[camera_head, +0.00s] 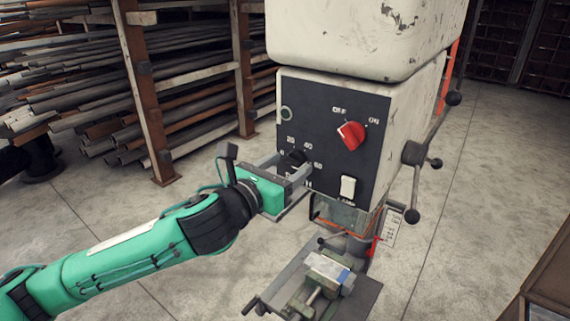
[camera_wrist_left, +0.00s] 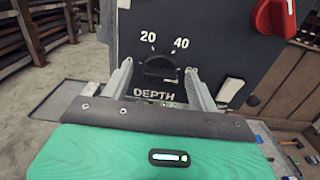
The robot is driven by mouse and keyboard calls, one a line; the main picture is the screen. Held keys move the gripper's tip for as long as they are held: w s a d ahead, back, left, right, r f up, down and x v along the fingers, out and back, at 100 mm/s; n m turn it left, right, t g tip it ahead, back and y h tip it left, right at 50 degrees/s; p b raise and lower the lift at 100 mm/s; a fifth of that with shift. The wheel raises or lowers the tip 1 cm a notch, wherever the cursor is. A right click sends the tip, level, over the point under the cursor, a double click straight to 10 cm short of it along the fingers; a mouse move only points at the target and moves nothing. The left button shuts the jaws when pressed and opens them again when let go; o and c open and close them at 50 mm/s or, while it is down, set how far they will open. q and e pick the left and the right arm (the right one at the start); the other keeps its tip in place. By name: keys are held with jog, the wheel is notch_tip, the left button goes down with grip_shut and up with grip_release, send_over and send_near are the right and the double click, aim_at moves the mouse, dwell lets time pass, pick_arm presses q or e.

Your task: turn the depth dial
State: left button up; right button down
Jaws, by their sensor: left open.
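The depth dial (camera_head: 295,157) is a small black knob on the dark front panel of a drill press (camera_head: 330,120), with numbers around it. In the left wrist view the dial (camera_wrist_left: 162,68) shows above the word DEPTH, with 20 and 40 over it. My left gripper (camera_head: 292,165) is open at the panel. Its fingers (camera_wrist_left: 158,80) stand on either side of the dial, one left and one right. I cannot tell whether they touch it. My right gripper is not in view.
A red OFF/ON switch (camera_head: 351,135) and a white lamp switch (camera_head: 348,187) sit right of the dial. A vise (camera_head: 318,285) stands below. Pipe racks (camera_head: 150,90) fill the back left.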

pick_arm(q)
jog(key=c, duration=1)
